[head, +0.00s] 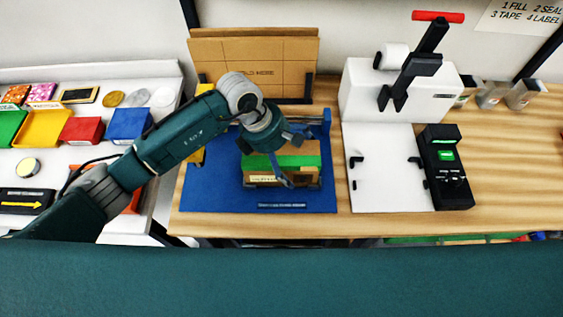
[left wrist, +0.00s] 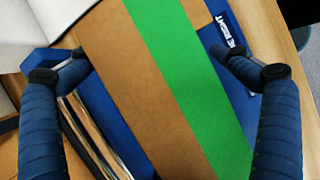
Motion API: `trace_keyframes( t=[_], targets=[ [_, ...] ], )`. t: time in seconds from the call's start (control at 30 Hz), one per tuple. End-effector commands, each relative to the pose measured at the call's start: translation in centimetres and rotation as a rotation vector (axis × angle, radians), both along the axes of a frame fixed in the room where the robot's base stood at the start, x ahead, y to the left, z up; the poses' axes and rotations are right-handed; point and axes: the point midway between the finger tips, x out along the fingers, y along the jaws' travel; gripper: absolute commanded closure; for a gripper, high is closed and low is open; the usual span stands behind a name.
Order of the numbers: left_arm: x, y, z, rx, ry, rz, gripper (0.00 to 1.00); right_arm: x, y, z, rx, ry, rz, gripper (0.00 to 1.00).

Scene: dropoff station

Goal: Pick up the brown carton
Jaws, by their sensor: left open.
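The brown carton (head: 298,174) sits on a blue mat (head: 212,190) on the wooden bench, with a green stripe along its top. My left gripper (head: 285,160) is above the carton and hides part of it. In the left wrist view, the open left gripper (left wrist: 160,66) has one finger toward each side of the brown carton (left wrist: 150,85). The carton's top fills the space between the fingers. I cannot tell whether either finger touches it. My right gripper is in neither view.
Flat cardboard (head: 225,52) stands in a rack behind the mat. To the right are a white press (head: 360,95) with a red handle and a black device (head: 445,165) with a green screen. A white table (head: 60,165) at left holds coloured trays.

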Motion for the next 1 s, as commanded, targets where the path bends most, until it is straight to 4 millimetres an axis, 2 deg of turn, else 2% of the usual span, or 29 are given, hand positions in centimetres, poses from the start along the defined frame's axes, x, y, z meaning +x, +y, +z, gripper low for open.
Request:
trace_keyframes(
  t=[0.17, 0.4, 0.43, 0.8, 1.0],
  targets=[
    [0.0, 0.0, -0.1, 0.0, -0.001, 0.0, 0.0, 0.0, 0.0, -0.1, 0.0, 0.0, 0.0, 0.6],
    [0.0, 0.0, 0.0, 0.0, -0.001, 0.0, 0.46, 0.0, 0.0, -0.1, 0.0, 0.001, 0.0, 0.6],
    [0.0, 0.0, 0.0, 0.0, -0.001, 0.0, 0.49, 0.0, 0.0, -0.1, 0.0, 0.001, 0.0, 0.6],
    [0.1, 0.0, 0.1, -0.001, -0.001, 0.0, 0.49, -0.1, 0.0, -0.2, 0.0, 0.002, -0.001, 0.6],
    [0.2, -0.1, 1.7, -0.003, -0.004, 0.0, 0.49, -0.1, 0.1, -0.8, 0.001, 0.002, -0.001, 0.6]
  ],
)
